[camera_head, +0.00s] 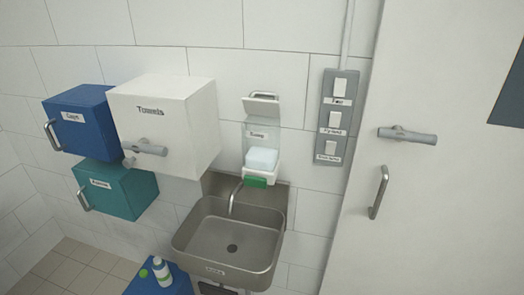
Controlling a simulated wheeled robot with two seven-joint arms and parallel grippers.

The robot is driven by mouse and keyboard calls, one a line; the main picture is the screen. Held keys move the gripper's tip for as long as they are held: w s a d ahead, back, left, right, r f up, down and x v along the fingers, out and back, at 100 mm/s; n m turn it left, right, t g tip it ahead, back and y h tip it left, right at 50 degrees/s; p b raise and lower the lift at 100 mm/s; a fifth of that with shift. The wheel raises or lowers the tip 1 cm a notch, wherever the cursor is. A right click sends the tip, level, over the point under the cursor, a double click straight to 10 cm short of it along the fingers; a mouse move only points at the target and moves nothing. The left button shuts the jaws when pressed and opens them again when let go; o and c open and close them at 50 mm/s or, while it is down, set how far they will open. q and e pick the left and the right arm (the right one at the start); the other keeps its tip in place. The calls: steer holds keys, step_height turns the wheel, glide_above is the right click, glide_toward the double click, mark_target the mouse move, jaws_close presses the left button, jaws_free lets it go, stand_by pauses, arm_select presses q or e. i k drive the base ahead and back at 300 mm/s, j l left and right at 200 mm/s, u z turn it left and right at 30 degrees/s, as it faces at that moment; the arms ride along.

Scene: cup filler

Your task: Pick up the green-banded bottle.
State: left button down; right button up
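A small white bottle with a green band (162,271) stands upright on a blue surface (178,288) at the bottom of the view, left of the sink. A small round green thing (144,273) lies just left of it, close to its side. Neither of my grippers shows in this view, so I cannot see where they are relative to the bottle.
A steel sink (190,245) with a tap is right of the bottle. Blue (85,122), teal (135,190) and white "Towels" (180,115) boxes hang above. A dispenser (262,135), switch panel (337,115) and door (430,200) are to the right.

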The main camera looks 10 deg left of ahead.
mark_target(159, 267)
steer(key=k+l+u, duration=0.15)
steer(key=u, duration=1.3)
